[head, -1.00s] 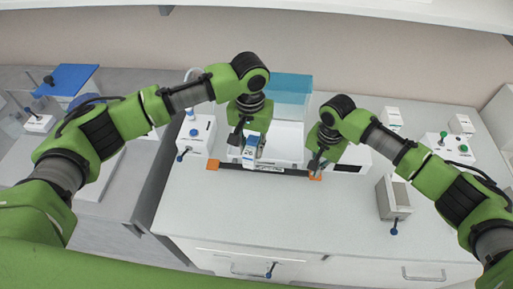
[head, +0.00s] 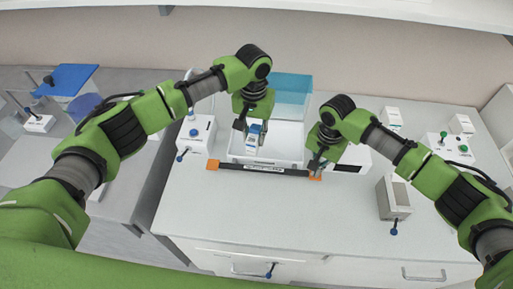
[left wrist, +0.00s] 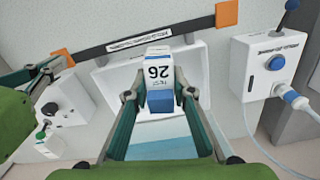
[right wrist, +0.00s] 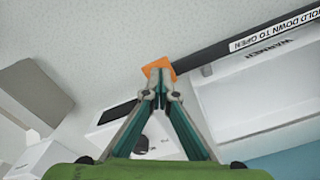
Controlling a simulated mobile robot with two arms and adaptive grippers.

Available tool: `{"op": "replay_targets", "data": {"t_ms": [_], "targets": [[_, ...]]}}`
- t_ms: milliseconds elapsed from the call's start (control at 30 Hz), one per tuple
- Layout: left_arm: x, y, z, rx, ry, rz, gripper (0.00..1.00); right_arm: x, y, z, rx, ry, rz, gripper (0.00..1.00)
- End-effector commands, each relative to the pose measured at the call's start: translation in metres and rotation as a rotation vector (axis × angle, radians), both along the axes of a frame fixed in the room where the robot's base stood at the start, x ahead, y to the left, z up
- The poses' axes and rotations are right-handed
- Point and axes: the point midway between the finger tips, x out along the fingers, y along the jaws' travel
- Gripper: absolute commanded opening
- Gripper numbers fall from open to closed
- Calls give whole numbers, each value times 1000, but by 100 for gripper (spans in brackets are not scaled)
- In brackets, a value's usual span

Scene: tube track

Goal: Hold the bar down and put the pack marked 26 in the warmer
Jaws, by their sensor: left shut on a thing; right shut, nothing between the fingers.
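The pack marked 26 (head: 252,141), white with a blue part, is held in my left gripper (head: 253,126); the 26 shows in the left wrist view (left wrist: 158,73). The pack is over the opening of the warmer (head: 287,156), a white box whose clear blue lid (head: 292,92) stands up at the back. The dark bar (head: 235,168), labelled HOLD DOWN TO OPEN (right wrist: 264,39), runs along the warmer's front with orange ends. My right gripper (right wrist: 162,92) is shut and empty, its tips at the bar's right orange end (right wrist: 157,67). Contact there looks likely but is partly hidden.
A white box with a blue button (head: 197,133) stands left of the warmer. A white device with a dark panel (head: 352,160) is just right, behind my right gripper. A grey box (head: 393,198) stands further right. The counter front is clear.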

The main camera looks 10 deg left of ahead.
Motion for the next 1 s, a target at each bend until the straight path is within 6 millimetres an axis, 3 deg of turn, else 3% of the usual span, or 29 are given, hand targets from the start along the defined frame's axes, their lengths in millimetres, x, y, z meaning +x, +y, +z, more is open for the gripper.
{"op": "replay_targets", "data": {"t_ms": [600, 1000], "targets": [[60, -1, -14, 0, 0, 2, 0, 0, 0, -1, -1, 0, 0, 0], [64, 0, -16, 0, 0, -2, 0, -1, -1, -1, -2, 1, 0, 0]]}}
